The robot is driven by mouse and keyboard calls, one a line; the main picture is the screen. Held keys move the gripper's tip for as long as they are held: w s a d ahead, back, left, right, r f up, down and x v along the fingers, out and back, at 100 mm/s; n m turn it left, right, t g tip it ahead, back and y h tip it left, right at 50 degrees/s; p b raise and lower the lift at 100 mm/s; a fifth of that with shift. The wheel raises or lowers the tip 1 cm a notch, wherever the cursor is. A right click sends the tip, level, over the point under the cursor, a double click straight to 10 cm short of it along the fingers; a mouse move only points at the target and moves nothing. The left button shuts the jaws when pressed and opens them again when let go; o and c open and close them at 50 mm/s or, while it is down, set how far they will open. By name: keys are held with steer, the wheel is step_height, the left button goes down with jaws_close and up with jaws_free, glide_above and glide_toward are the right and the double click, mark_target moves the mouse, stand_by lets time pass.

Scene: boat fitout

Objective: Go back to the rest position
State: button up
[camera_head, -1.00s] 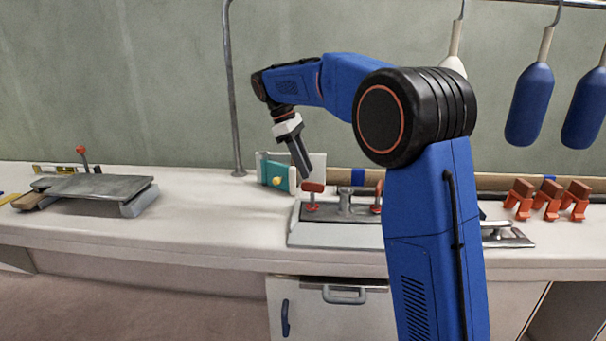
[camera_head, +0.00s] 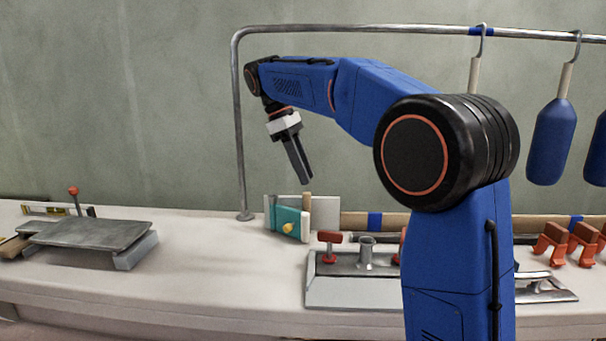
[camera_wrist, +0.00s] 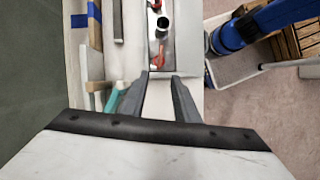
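My gripper (camera_head: 306,180) hangs in the air above the workbench, pointing down and slightly right. In the wrist view, my gripper (camera_wrist: 159,76) shows two dark fingers standing apart with nothing between them. Below it in the head view are a teal block with a yellow knob (camera_head: 289,226) and a grey metal fixture with red-handled clamps (camera_head: 340,292). The fixture also shows in the wrist view (camera_wrist: 154,50). My arm hides part of the fixture.
A grey plate on a block (camera_head: 90,234) lies on the left of the bench (camera_head: 220,275). A metal rail (camera_head: 240,130) rises behind, with blue fenders (camera_head: 549,140) hanging at right. Several orange clamps (camera_head: 552,240) stand at the right. The bench between plate and fixture is clear.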

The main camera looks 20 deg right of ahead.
steer(key=s+d+f+m+t+y, duration=0.1)
steer(key=s+d+f+m+t, duration=0.15)
steer(key=s, duration=0.55)
steer(key=s+d+f+m+t+y, duration=0.1)
steer(key=s+d+f+m, duration=0.25)
steer(key=s, duration=0.55)
steer(key=s+d+f+m+t+y, duration=0.1)
steer(key=s+f+m, duration=0.5)
steer(key=s+f, duration=1.1)
steer(key=shift+d+f+t+y, duration=0.4)
steer(key=shift+d+f+t, duration=0.25)
steer(key=shift+t, duration=0.6)
steer(key=shift+w+a, duration=0.1)
